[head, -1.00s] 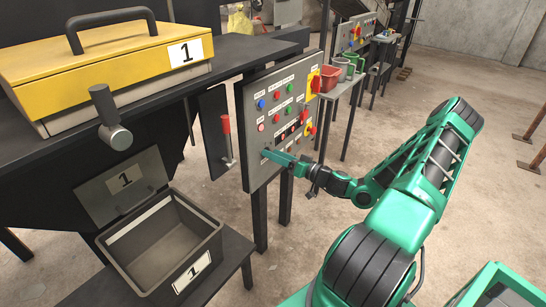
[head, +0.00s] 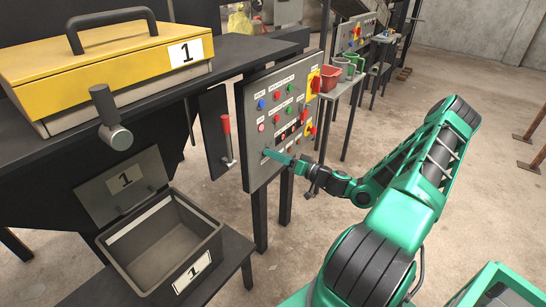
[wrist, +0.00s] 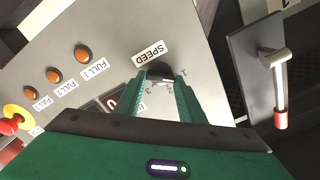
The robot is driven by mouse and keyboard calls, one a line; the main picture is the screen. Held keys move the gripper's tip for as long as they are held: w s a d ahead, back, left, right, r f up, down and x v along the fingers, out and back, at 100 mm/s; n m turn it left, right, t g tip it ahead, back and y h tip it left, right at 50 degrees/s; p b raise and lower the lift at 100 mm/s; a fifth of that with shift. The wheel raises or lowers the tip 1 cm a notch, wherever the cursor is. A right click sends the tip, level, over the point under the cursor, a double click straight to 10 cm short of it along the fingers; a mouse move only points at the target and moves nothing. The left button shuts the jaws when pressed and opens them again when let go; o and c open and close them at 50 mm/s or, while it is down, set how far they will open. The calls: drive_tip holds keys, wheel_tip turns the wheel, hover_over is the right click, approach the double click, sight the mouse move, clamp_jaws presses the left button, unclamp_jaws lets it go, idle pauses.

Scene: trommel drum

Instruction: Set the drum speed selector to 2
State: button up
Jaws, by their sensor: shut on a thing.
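The drum speed selector (wrist: 158,70) is a dark round knob under the SPEED label (wrist: 149,54) on the grey control panel (head: 254,100). Numbers 1, 2 and 3 are marked around it. My gripper (wrist: 160,80) is shut on the knob, with one green finger on each side. The fingers hide part of the knob, and I cannot tell which number it points to. In the head view my gripper (head: 267,153) reaches the lower left part of the panel and covers the selector.
Orange buttons (wrist: 54,75) and a red-and-yellow emergency stop (wrist: 10,124) are on the same panel. A red-handled lever (head: 227,138) stands just left of it. An open grey bin (head: 160,245) and a yellow-lidded box (head: 100,60) are at the left.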

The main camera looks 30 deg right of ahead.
drive_tip(key=m, duration=0.5)
drive_tip(key=shift+d+f, duration=0.15)
drive_tip(key=shift+f, duration=0.05)
drive_tip(key=m, duration=0.5)
drive_tip(key=shift+d+f, duration=0.1)
drive_tip(key=shift+m, duration=0.3)
drive_tip(key=o, duration=1)
drive_tip(key=shift+o, duration=0.2)
drive_tip(key=v, duration=1)
drive_tip(key=shift+s, duration=0.35)
drive_tip(key=shift+d, duration=0.1)
